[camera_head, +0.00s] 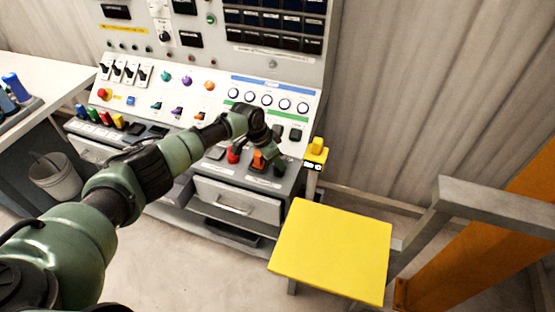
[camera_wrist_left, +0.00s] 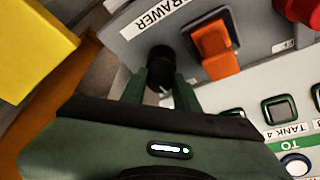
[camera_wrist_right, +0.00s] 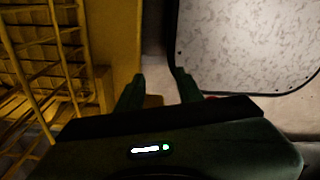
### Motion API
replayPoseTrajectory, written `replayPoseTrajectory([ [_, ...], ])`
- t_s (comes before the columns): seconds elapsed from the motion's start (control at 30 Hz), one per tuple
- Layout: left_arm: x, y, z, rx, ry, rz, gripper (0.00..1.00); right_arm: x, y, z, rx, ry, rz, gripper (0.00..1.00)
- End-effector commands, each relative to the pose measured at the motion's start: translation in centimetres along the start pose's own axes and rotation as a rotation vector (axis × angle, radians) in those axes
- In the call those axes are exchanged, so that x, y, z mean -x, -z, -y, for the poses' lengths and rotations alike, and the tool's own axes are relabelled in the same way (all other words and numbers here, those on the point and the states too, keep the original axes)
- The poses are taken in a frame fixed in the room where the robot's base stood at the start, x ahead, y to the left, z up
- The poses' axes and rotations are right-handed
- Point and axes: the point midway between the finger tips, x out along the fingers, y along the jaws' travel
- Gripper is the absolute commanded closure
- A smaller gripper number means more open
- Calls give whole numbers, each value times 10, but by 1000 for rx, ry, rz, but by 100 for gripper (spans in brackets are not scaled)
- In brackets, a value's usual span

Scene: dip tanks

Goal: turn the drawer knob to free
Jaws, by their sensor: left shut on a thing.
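The black drawer knob (camera_wrist_left: 160,62) stands on the grey panel beside the DRAWER label (camera_wrist_left: 158,16) in the left wrist view. My left gripper (camera_wrist_left: 158,88) has its green fingers on both sides of the knob and is shut on it. A pale pointer line shows near the knob's lower part. In the head view my left gripper (camera_head: 274,158) reaches down to the right end of the console's ledge and hides most of the knob. The closed drawer front (camera_head: 236,202) lies below. My right gripper (camera_wrist_right: 158,88) has its fingers apart with nothing between them, away from the console.
An orange lever (camera_wrist_left: 218,52) stands close beside the knob, and a red knob (camera_head: 233,155) is further left. A yellow-topped post (camera_head: 316,150) is right of the ledge. A yellow table (camera_head: 332,248) stands in front at right. A white bucket (camera_head: 58,177) is at left.

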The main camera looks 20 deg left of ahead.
Motion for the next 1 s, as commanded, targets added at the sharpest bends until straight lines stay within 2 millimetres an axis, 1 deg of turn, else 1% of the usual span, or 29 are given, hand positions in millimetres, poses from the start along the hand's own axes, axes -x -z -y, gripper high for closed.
replayPoseTrajectory([
  [0.03, 2, 1, -1, 16, 6, -1, 100, 6, 1, 0, 0, 0, -1, 64],
  [0.27, 4, 2, -3, 148, 58, -1, 100, 27, 3, 0, 0, 0, -1, 64],
  [0.6, 4, 4, -5, 439, 179, -1, 100, 63, 7, 0, 1, 1, -2, 64],
  [0.8, 2, 4, -6, 614, 251, -1, 100, 76, 8, 1, 1, 3, -2, 64],
  [1.0, 0, 4, -6, 790, 325, -1, 100, 84, 9, 1, 1, 3, -2, 64],
])
